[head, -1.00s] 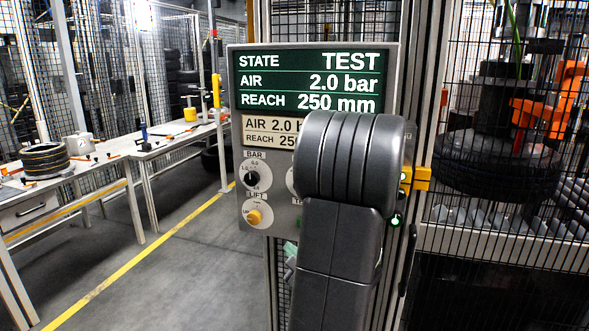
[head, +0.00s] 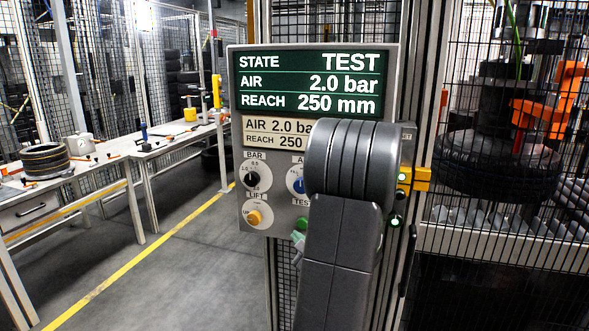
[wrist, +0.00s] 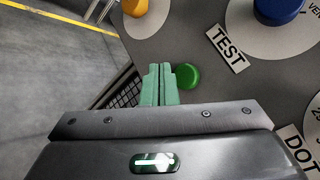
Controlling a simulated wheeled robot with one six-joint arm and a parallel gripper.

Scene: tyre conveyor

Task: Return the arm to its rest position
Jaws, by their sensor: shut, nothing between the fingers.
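My gripper (wrist: 160,84) shows in the wrist view as two pale green fingers pressed together, with nothing between them. Its tips appear just left of a round green button (wrist: 187,76) on the grey control panel; I cannot tell the gap in depth. In the head view my dark grey arm stands in front of the panel (head: 236,150) and hides part of its lower right. The gripper (head: 298,240) shows only partly, left of the arm. The panel's screen (head: 310,82) reads STATE TEST, AIR 2.0 bar, REACH 250 mm.
The panel also has a black BAR knob (head: 252,180), a yellow LIFT knob (head: 254,217) and a blue knob (head: 298,185). A tyre (head: 500,165) sits behind mesh at right. Workbenches (head: 150,148) stand at left. The floor (head: 170,270) between is clear.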

